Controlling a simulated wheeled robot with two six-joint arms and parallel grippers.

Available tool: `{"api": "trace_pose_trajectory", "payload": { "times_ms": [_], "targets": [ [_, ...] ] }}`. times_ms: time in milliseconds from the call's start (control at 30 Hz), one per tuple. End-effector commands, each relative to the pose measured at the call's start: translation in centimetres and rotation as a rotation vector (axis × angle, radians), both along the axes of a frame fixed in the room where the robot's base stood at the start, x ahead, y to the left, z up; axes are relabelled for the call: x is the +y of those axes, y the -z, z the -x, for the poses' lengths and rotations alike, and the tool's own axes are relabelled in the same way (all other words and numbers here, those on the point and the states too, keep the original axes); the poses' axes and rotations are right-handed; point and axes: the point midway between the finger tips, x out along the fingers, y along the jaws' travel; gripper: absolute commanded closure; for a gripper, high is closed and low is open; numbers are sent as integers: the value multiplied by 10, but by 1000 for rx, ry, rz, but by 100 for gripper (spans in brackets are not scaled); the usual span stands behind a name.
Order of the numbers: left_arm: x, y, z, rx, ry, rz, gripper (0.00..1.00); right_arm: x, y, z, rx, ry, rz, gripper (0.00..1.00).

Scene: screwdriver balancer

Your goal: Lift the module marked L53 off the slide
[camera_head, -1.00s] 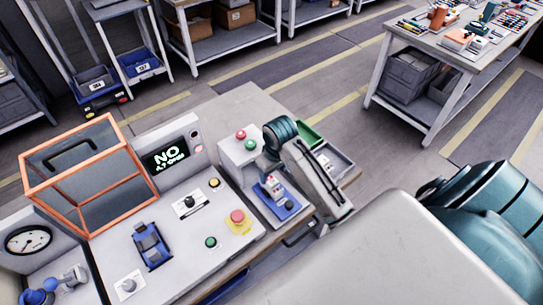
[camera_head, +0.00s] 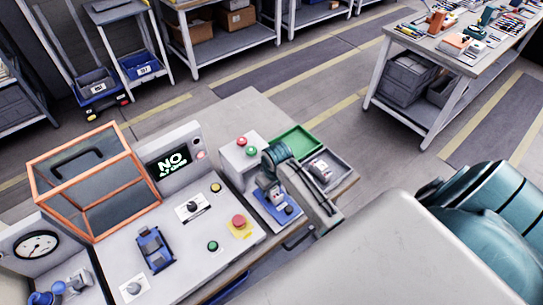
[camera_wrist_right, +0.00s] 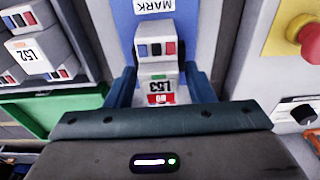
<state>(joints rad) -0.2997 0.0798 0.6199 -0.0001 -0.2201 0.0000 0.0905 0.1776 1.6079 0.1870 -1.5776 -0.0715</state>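The module marked L53 (camera_wrist_right: 157,86) shows in the right wrist view, with a red label below its mark. It stands on the blue slide (camera_wrist_right: 123,28), which bears a MARK label. My right gripper (camera_wrist_right: 160,84) has one teal finger on each side of the module, with what looks like a narrow gap on the right; contact is unclear. My left gripper is not in view.
A grey tray (camera_head: 345,173) with a module marked L52 (camera_wrist_right: 32,52) and an empty green tray (camera_head: 295,139) lie beyond the slide. A red emergency button (camera_head: 239,221), a blue car-like part (camera_head: 155,248) and an orange-framed box (camera_head: 122,215) stand on the panel to the left.

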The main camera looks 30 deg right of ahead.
Motion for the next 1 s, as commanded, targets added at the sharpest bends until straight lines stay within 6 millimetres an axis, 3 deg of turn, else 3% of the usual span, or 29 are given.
{"api": "trace_pose_trajectory", "payload": {
  "times_ms": [33,233,667,867,1000],
  "targets": [
    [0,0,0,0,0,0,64,0,0,0,0,0,0,61],
    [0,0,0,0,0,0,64,0,0,0,0,0,0,100],
    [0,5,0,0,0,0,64,-1,-7,-1,-4,0,1,100],
    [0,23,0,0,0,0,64,0,-31,-2,-8,-1,0,100],
    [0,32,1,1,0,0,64,2,-34,29,-1,-1,2,100]
  ]
}}
